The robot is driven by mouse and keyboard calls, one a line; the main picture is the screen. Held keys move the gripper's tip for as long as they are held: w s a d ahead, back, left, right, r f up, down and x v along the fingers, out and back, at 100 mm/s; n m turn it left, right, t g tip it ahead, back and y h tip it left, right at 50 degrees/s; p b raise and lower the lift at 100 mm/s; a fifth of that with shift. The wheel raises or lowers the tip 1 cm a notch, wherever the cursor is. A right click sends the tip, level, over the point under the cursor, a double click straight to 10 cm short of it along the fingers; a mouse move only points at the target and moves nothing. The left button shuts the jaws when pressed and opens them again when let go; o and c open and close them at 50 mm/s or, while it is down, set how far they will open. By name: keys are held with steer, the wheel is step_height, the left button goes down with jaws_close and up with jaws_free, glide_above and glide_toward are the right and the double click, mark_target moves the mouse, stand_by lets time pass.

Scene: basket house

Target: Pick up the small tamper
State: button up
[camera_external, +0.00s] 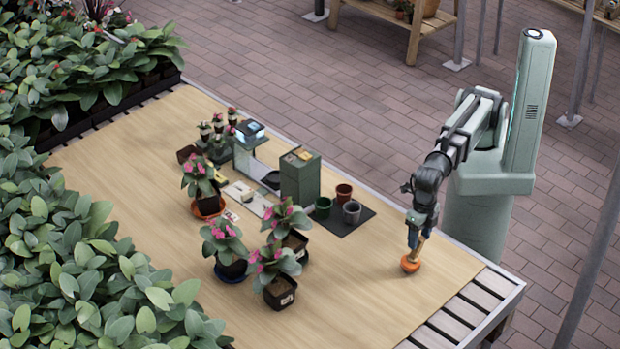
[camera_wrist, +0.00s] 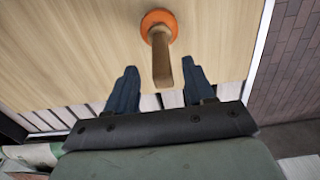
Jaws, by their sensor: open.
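The small tamper (camera_external: 411,263) stands on the wooden table near its right end, with a round orange base down. In the wrist view its orange base (camera_wrist: 150,20) is at the top, and its wooden handle (camera_wrist: 162,65) points toward my gripper. My gripper (camera_external: 416,238) is directly over the tamper in the external view. In the wrist view my gripper (camera_wrist: 158,78) is open, one dark finger on each side of the handle's end. The handle appears between the fingers, apart from both. The fingers partly hide the handle in the external view.
Two small pots and a grey cup (camera_external: 352,212) stand on a dark mat (camera_external: 345,226) left of my arm. A green box (camera_external: 299,178) and several potted flowers (camera_external: 279,290) stand farther left. Leafy plants line the table's far left. The table around the tamper is clear.

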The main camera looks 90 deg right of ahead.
mark_target(415, 259)
steer(key=shift+w+d+f, duration=0.1)
steer(key=shift+f, duration=1.15)
steer(key=shift+d+f, duration=0.1)
steer(key=shift+f, duration=1.15)
jaws_close()
